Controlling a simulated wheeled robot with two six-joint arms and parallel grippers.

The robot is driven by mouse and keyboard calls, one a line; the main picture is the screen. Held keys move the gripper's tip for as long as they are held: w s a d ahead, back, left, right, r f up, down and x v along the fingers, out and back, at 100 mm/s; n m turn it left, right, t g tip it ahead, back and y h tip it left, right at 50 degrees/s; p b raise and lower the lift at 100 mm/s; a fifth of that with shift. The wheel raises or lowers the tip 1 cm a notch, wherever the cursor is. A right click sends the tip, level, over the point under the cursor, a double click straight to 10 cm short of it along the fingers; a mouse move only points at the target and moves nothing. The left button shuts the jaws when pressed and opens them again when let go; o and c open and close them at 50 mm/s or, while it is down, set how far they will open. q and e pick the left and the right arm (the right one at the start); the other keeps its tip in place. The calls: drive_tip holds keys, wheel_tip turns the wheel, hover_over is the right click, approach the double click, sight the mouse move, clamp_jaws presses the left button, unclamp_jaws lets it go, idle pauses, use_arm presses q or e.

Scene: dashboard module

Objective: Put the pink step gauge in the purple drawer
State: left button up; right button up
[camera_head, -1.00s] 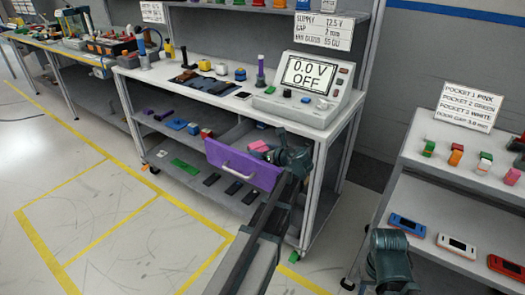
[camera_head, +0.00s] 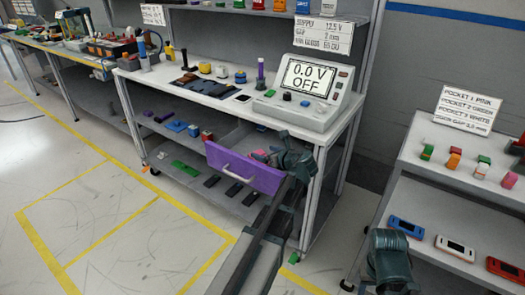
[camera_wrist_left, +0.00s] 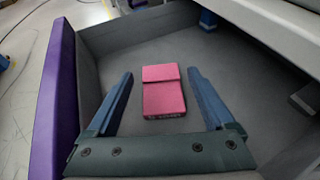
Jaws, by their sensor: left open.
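The pink step gauge (camera_wrist_left: 164,98) lies flat on the grey floor inside the purple drawer in the left wrist view. The purple drawer (camera_head: 243,170) is pulled out under the bench top; its purple front also shows at the left of the left wrist view (camera_wrist_left: 55,100). My left gripper (camera_wrist_left: 160,73) is open, with one blue finger on each side of the gauge and gaps between. In the head view my left gripper (camera_head: 275,157) is over the drawer and hides much of its inside.
The bench top (camera_head: 205,87) above the drawer holds a meter (camera_head: 308,90) reading 0.0 V OFF. A shelf (camera_head: 470,180) at the right carries coloured parts and several handheld devices. Open floor (camera_head: 100,235) lies at the left.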

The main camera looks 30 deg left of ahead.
use_arm(q)
drive_tip(key=p+v, duration=0.3)
drive_tip(key=v, duration=0.7)
